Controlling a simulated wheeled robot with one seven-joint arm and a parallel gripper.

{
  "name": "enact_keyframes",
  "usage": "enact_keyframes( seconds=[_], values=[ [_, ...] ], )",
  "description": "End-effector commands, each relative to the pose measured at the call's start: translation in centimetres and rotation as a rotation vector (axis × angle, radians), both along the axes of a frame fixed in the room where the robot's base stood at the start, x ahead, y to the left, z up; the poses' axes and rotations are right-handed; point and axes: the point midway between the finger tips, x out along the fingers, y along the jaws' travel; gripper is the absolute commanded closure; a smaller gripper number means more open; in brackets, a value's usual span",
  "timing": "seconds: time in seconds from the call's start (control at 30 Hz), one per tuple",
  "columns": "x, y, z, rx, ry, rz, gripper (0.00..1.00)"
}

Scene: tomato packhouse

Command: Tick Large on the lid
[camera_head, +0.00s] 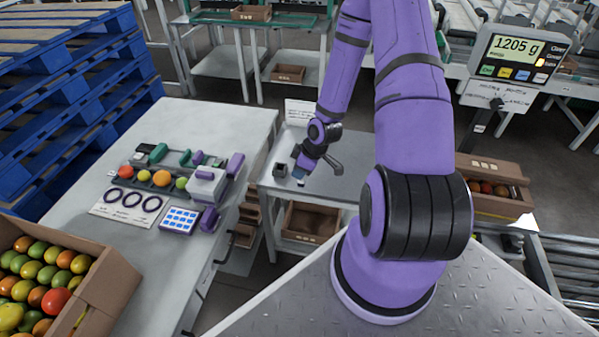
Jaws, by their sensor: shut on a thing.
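My gripper (305,164) is above the small grey table (322,190) in the middle of the view. It is shut on a small, thin thing, perhaps a marker (301,181), with a pale lower end pointing down. Most of this thing is hidden by the fingers. I cannot tell whether its lower end touches the tabletop. A small dark block or holder (280,170) stands just left of my gripper. A white printed card (298,112) stands at the back of the table, its print too small to read. I cannot make out a lid or its tick boxes.
A left workbench (235,125) holds tomatoes in a row, a ring card (130,204) and a blue-and-white pad (180,219). A tomato carton (108,290) is front left. Blue pallets (75,85) stand behind. A scale display (517,58) reads 1205 g.

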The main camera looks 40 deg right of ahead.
Motion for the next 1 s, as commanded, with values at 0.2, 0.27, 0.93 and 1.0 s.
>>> enact_keyframes(
  seconds=[0.2,0.27,0.93,1.0],
  values=[
    [0.0,0.0,1.0,0.000,0.000,-0.002,0.98],
    [0.0,0.0,1.2,0.001,0.000,-0.002,0.98],
    [0.7,0.3,2.1,-0.006,0.002,-0.024,0.98],
    [1.6,0.7,2.3,-0.013,0.002,-0.056,0.98]
  ],
)
